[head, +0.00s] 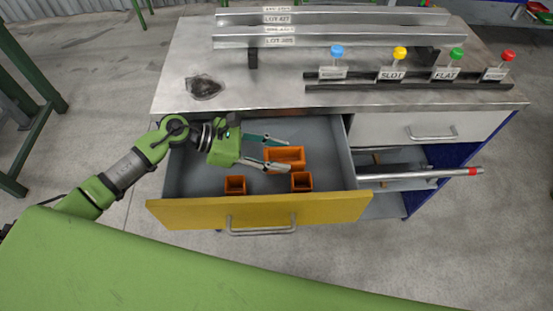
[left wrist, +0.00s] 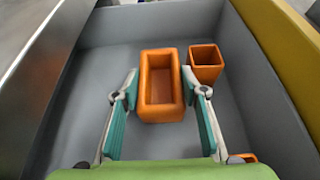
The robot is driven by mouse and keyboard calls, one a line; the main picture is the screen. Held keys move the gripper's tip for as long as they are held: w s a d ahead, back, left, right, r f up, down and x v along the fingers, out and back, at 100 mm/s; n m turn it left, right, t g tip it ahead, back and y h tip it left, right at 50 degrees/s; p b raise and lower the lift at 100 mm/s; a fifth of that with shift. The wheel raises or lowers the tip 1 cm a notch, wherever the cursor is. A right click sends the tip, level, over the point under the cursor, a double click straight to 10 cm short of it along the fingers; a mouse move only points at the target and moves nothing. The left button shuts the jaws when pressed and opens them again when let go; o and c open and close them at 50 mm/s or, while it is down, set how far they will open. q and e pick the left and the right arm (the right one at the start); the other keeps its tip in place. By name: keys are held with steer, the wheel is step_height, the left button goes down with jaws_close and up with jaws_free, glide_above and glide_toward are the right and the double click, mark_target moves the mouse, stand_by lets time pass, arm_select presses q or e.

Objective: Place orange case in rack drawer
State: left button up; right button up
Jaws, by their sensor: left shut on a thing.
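The larger orange case (head: 285,154) is a rectangular open-topped box inside the open drawer (head: 185,210), which has a yellow front and grey inside. My left gripper (head: 289,155) reaches into the drawer from the left, with one finger on each side of the case. In the left wrist view the case (left wrist: 161,108) lies between the teal-padded fingers of the gripper (left wrist: 160,74), which is shut on it. I cannot tell whether its underside touches the drawer floor. My right gripper is not in view.
Two smaller orange bins, one left (head: 235,185) and one right (head: 301,181), stand near the drawer front. Grey drawer floor is free around them. A metal worktop (head: 280,90) lies behind. A metal bar (head: 420,174) with a red end sticks out at right.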

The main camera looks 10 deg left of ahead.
arm_select(q)
step_height(320, 180, down, 3)
steer(key=shift+r, duration=0.2)
steer(key=shift+f, duration=0.1)
steer(key=shift+f, duration=0.1)
steer(key=o, duration=0.9)
